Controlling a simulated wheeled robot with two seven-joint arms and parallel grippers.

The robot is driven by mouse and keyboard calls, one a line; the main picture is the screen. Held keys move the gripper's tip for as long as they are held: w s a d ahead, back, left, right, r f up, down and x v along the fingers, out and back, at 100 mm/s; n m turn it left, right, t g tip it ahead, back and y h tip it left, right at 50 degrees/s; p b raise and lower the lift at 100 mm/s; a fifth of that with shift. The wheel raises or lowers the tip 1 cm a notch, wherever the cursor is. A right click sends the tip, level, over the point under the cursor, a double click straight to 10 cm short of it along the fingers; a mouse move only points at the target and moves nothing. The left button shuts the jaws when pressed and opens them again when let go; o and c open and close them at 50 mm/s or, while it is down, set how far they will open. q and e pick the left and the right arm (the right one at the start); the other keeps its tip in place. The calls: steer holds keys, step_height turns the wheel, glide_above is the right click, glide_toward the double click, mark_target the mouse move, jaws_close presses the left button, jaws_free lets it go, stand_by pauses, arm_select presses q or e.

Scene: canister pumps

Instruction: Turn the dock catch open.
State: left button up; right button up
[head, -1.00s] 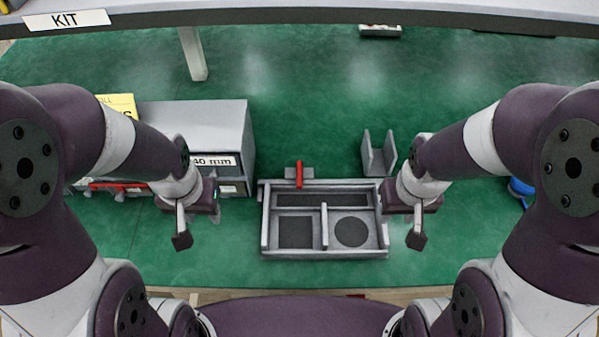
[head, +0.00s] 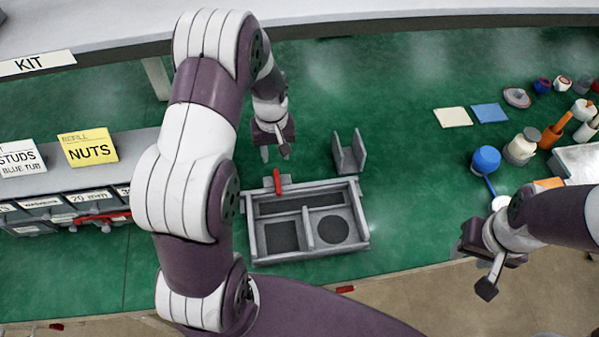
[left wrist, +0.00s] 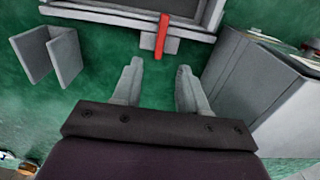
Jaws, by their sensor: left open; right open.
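The dock catch is a red lever (head: 277,181) on a small grey block at the far wall of the grey dock (head: 365,222). The lever lies roughly across that wall's line. My left gripper (head: 275,153) is open and empty, just beyond the catch in the head view. In the left wrist view the red lever (left wrist: 162,35) lies ahead of the gap between the open fingers (left wrist: 157,72), apart from them. My right gripper (head: 476,268) is open and empty near the table's front edge, at the right.
A grey upright bracket (head: 349,155) stands behind the dock, close to my left gripper. Labelled drawers (head: 90,200) stand at the left. A blue-headed tool (head: 486,160), cups and a tray (head: 580,162) are at the right. Green mat between is clear.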

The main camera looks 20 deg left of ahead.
mark_target(277, 181)
arm_select(q)
step_height(277, 181, down, 12)
steer(key=shift+a+p, duration=0.1)
steer(key=shift+p, duration=0.7)
jaws_close()
